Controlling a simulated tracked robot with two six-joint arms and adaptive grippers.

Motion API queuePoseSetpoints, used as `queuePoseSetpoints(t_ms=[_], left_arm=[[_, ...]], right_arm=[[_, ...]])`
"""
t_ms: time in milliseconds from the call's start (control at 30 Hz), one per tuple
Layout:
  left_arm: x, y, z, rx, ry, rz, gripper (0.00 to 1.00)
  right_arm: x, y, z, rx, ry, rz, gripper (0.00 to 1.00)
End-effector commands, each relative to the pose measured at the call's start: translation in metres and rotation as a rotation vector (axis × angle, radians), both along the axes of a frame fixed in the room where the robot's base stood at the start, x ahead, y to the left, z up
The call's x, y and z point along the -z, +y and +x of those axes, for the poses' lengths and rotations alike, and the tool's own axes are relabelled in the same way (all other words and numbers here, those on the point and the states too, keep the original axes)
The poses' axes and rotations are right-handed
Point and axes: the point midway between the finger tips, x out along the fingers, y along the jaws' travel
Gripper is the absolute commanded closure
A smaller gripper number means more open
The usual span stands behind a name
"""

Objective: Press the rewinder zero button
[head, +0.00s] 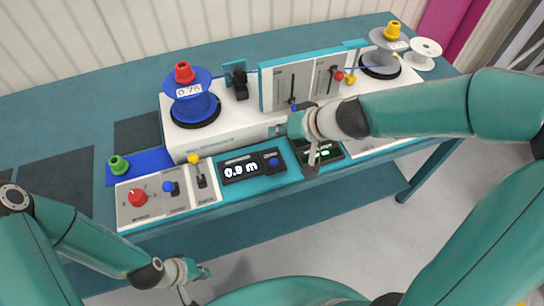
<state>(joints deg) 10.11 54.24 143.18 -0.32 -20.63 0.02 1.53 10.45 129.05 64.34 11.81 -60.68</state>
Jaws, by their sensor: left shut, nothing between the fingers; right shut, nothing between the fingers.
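The rewinder (225,133) is a white and teal machine on a teal table. A black length display (240,169) on its front reads about 0.0 or 0.9 m. A round blue button (273,161) sits at the right end of this display; I cannot read its label. My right gripper (311,168) is shut, pointing down over a second, green-lit display (326,154), which it partly hides. It is to the right of the blue button, and contact with the panel cannot be told. My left gripper (203,273) is shut and empty, low in front of the table edge.
A blue reel (190,104) marked 0.78 stands left on the machine, a grey reel (385,58) at right. A control panel with a red knob (138,197) and levers lies left of the display. A white spool (426,47) lies at far right.

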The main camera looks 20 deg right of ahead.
Motion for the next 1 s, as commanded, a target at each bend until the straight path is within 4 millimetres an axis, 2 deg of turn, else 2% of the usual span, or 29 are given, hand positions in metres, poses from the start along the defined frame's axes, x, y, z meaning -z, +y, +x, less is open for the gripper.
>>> queuePoseSetpoints(t_ms=[233,367,800,1000], left_arm=[[0.002,0.0,0.0,0.0,0.0,0.0,1.0],[0.01,0.0,0.0,0.0,0.0,0.0,1.0],[0.059,0.0,0.0,0.0,0.0,0.0,1.0],[0.078,0.0,0.0,0.0,0.0,0.0,1.0]], right_arm=[[0.003,0.004,0.002,-0.008,0.001,-0.001,1.0],[0.012,0.004,0.002,-0.009,0.002,-0.001,1.0],[0.07,0.004,0.002,-0.009,0.003,-0.001,1.0],[0.086,0.005,0.002,-0.011,0.001,-0.002,1.0]])
